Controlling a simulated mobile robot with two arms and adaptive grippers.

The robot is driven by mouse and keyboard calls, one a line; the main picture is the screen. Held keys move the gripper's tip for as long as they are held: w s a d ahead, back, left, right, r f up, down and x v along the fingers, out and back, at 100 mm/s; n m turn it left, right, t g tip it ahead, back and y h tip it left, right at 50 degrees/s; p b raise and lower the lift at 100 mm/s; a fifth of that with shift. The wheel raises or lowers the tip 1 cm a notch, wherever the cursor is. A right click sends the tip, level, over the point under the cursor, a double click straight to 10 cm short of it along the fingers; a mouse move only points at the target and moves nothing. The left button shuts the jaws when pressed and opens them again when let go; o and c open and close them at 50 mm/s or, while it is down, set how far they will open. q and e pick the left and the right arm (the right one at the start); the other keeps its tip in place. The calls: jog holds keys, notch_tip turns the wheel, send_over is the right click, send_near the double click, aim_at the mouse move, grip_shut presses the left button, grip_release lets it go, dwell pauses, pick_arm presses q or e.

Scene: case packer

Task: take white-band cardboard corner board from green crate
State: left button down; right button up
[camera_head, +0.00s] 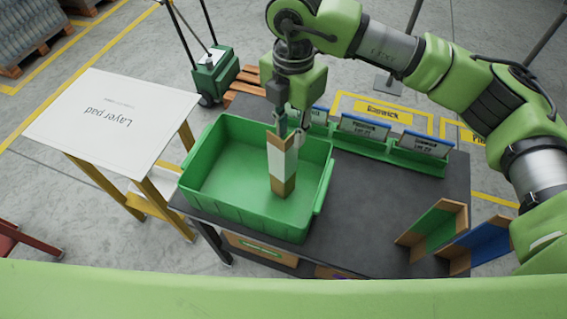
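The white-band cardboard corner board (283,158) is upright inside the green crate (212,197), brown at top and bottom with a wide white band. My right gripper (296,128) comes down from above and is at the board's top edge, with its fingers closed about it. The fingertips are small and partly hidden by the board. I cannot tell whether the board's lower end touches the crate floor. The rest of the crate floor looks empty. My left gripper is not in view.
A dark table (365,205) carries the crate. Behind it stands a green rack with labelled cards (365,128). Green-band (436,228) and blue-band (482,242) corner boards are at the right. A layer pad (112,118) lies on a stand at left.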

aim_at(283, 164)
notch_tip(283, 164, down, 2)
jog(key=shift+w+f, duration=0.1)
jog(key=shift+f+p, duration=0.4)
jog(key=shift+f, duration=0.25)
notch_tip(283, 164, down, 5)
jog(key=shift+r+p, duration=0.15)
jog(key=shift+p, duration=0.5)
grip_shut()
